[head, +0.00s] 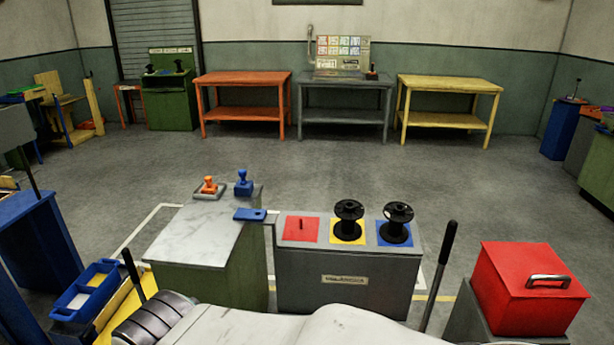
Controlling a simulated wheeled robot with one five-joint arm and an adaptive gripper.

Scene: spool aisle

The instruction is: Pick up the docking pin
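No label in the head view marks the docking pin, and I cannot tell which piece it is. A small orange knobbed piece (209,186) stands on a pale base on the marble-topped green cabinet (195,238). A blue knobbed piece (244,183) stands upright to its right, near the far edge. A flat blue piece (250,214) lies at the cabinet's right edge. A short, thin dark red peg (301,223) stands upright on a red square of the grey cabinet (350,285). My gripper is not in view.
Two black spools, one (348,222) on a yellow square and one (397,224) on a blue square, stand on the grey cabinet. A red box (525,290) with a metal handle is at right. A blue tray (88,292) is at left. Open floor (300,165) lies beyond, before three tables.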

